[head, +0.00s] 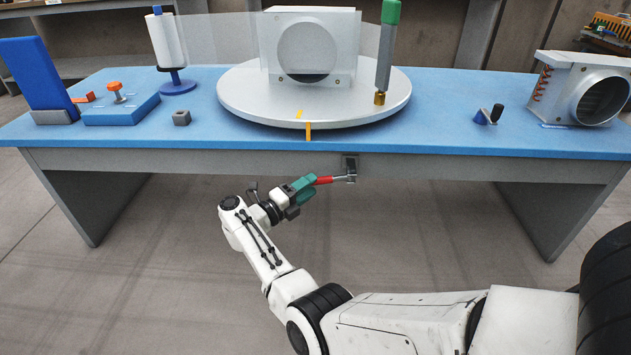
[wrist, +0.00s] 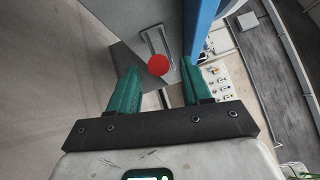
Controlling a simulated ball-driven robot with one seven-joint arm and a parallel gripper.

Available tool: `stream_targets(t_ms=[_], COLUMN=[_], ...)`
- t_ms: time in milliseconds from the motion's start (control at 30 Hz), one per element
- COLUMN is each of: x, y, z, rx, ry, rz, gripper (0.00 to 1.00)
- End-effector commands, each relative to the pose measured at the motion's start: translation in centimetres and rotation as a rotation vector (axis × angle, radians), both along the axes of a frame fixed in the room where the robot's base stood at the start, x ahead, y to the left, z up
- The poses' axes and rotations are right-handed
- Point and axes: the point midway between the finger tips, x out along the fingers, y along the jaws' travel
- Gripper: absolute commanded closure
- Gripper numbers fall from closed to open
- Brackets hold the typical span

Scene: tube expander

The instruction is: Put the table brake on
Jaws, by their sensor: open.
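The brake lever has a red grip (head: 324,180) and a metal rod joined to a dark bracket (head: 350,165) under the table's front edge. It points left, about level. My gripper (head: 306,187) is open, with green fingers at the free left end of the red grip. In the wrist view the round red end (wrist: 158,65) shows between the fingertips of my gripper (wrist: 159,76), with a gap on each side. The round turntable (head: 250,108) sits on the blue table (head: 450,135). An orange mark on its top is slightly left of the mark on the table edge.
A white box with a round opening (head: 348,60) and a green-handled tool (head: 386,50) stand on the turntable. A finned metal unit (head: 560,85) and a small crank (head: 490,115) are at right. A blue block (head: 38,75) and paper roll (head: 165,40) are at left. Floor below is clear.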

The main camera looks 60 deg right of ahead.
Motion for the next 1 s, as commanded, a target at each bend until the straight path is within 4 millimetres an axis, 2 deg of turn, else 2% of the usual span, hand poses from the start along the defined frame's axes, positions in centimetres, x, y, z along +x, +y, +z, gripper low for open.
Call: stream_targets(t_ms=[33, 200, 400, 1000], x=[0.5, 1.5, 2.3, 2.4], y=[1.1, 4.1, 6.1, 6.6], z=[0.0, -0.4, -0.7, -0.8], rx=[0.001, 0.001, 0.001, 0.0], ry=[0.001, 0.001, 0.001, 0.001], rz=[0.005, 0.003, 0.001, -0.001], gripper=[0.52, 0.52, 0.52, 0.52])
